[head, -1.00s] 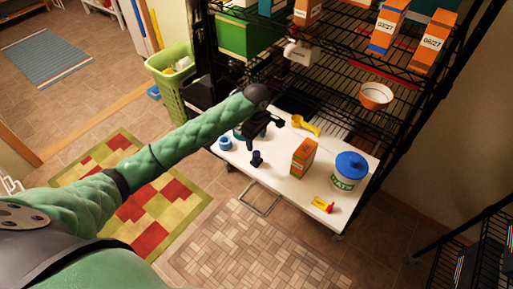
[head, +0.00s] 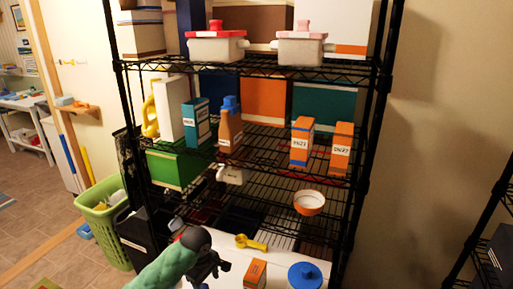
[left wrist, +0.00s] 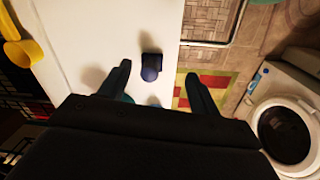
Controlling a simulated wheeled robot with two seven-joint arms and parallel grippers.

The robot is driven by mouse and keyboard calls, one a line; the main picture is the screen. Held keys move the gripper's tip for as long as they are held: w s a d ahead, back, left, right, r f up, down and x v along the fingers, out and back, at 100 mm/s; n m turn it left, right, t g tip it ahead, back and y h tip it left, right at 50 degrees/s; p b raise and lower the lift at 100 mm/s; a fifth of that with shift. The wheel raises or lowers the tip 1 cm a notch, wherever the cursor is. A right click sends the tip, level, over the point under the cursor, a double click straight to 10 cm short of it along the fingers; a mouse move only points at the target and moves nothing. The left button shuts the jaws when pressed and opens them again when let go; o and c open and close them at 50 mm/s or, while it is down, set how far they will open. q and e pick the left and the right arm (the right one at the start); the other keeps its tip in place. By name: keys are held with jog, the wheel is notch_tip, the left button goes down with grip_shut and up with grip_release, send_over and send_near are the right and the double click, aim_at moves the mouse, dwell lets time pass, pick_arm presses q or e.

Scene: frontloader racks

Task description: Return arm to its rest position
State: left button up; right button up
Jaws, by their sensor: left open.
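My left arm (head: 165,268) is green and comes in at the bottom of the head view. Its dark left gripper (head: 212,270) is above the white tabletop, partly cut off by the picture's lower edge. In the left wrist view the two fingers of the left gripper (left wrist: 158,84) are spread apart with nothing between them. A small dark blue object (left wrist: 151,66) stands on the white tabletop (left wrist: 105,35) beyond the fingertips, apart from them. My right gripper is in neither view.
A yellow scoop (head: 250,243), an orange box (head: 255,272) and a blue-lidded jar (head: 305,277) are on the tabletop. A black wire rack (head: 265,180) with boxes, bottles and a bowl (head: 310,203) rises behind. A green basket (head: 104,225) stands left; a white round-door machine (left wrist: 285,125) shows right.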

pick_arm(q)
jog(key=s+d+f+m+t+h, duration=0.15)
jog(key=s+m, duration=0.35)
jog(key=s, duration=0.6)
jog(key=s+f+m+t, duration=0.1)
jog(key=s+f+m, duration=0.3)
jog(key=s, duration=0.7)
jog(key=s+a+r+m+y, duration=0.25)
jog(key=s+a+m, duration=0.3)
jog(key=s, duration=0.35)
notch_tip(320, 180, down, 26)
jog(key=w+d+h+b, duration=0.1)
jog(key=w, duration=0.1)
jog(key=s+f, duration=0.4)
jog(key=f, duration=0.8)
jog(key=s+f+g+b, duration=0.1)
jog(key=s+f, duration=0.3)
jog(key=f, duration=0.8)
jog(key=shift+s+d+f, duration=0.25)
jog(key=shift+d, duration=0.1)
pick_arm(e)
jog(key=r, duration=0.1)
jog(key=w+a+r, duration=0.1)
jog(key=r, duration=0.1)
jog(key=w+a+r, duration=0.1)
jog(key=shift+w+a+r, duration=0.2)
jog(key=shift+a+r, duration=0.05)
